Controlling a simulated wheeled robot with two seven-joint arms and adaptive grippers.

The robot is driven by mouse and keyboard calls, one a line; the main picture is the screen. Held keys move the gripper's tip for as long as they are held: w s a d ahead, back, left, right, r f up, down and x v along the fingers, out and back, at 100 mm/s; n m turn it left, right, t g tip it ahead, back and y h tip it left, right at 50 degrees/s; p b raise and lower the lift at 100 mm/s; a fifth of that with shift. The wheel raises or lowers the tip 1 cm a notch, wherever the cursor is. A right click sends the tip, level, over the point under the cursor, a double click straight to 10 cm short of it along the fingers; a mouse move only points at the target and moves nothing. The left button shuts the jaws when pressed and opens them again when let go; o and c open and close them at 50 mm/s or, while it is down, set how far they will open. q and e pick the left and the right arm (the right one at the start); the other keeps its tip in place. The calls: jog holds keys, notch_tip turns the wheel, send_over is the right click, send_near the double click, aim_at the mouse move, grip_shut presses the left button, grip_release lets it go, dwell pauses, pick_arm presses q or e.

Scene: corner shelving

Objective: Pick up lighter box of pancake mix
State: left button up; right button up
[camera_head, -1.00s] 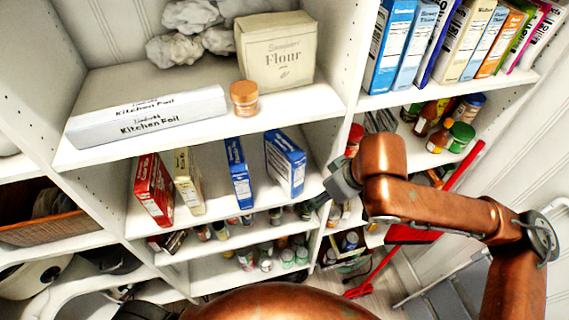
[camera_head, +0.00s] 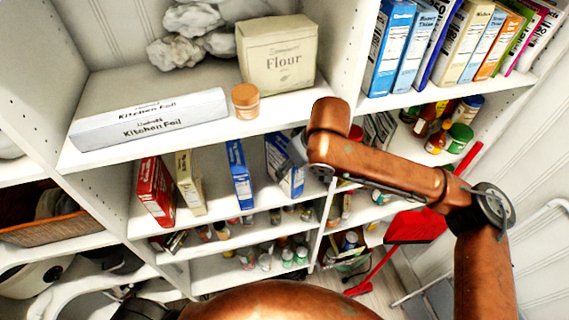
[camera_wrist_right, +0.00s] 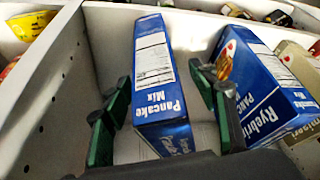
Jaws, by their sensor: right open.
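A blue and white pancake mix box (camera_wrist_right: 158,85) stands on the shelf near the side panel, its name readable in the right wrist view. It also shows in the head view (camera_head: 285,168) as the rightmost box on the middle shelf, partly covered by my right arm. My right gripper (camera_wrist_right: 160,78) is open, with one green-padded finger on each side of the box. The box stands between the fingers, with a gap visible on both sides. In the head view the gripper is mostly hidden behind my arm. My left gripper is not in view.
A blue Ryebrix box (camera_wrist_right: 262,88) stands close beside the right-hand finger in the wrist view. Beige (camera_head: 190,184) and red (camera_head: 155,190) boxes stand farther left on the shelf. A shelf board (camera_head: 190,140) with flour and foil lies above. The side panel (camera_wrist_right: 45,110) is close.

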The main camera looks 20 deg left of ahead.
jog(key=shift+w+a+f, duration=0.1)
jog(key=shift+f, duration=0.45)
jog(key=shift+c, duration=0.6)
jog(key=c, duration=0.9)
